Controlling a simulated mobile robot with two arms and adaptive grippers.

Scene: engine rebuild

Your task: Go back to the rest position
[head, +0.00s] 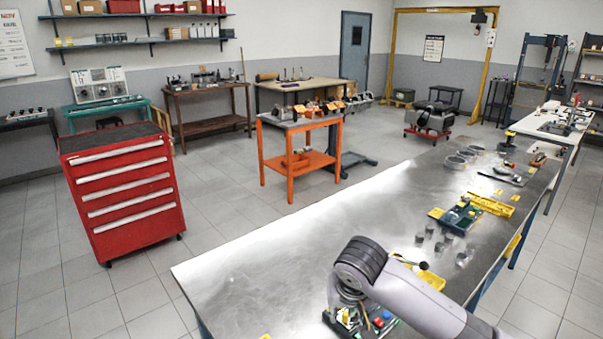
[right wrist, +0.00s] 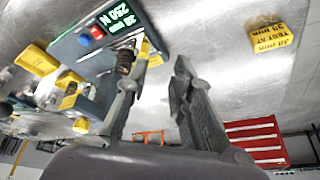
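My right arm comes in from the lower right in the head view, with my right gripper (head: 347,303) pointing down over the near part of the metal workbench (head: 240,277). In the right wrist view the right gripper (right wrist: 161,60) has its two fingers apart with nothing between them. A green spring tester (right wrist: 90,42) with a "250 N" display, a red and a blue button and a dark coil spring (right wrist: 126,58) stands just beside the left-hand finger. Whether finger and spring touch, I cannot tell. My left gripper is not in view.
A yellow "TEST AT 38 mm" label (right wrist: 270,37) lies on the bench. Several grey cylinders (head: 441,243), a green tray (head: 455,217) and a yellow tray (head: 490,204) are farther along. A red tool cabinet (head: 123,190) and an orange cart (head: 300,157) stand beyond. The bench's left part is bare.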

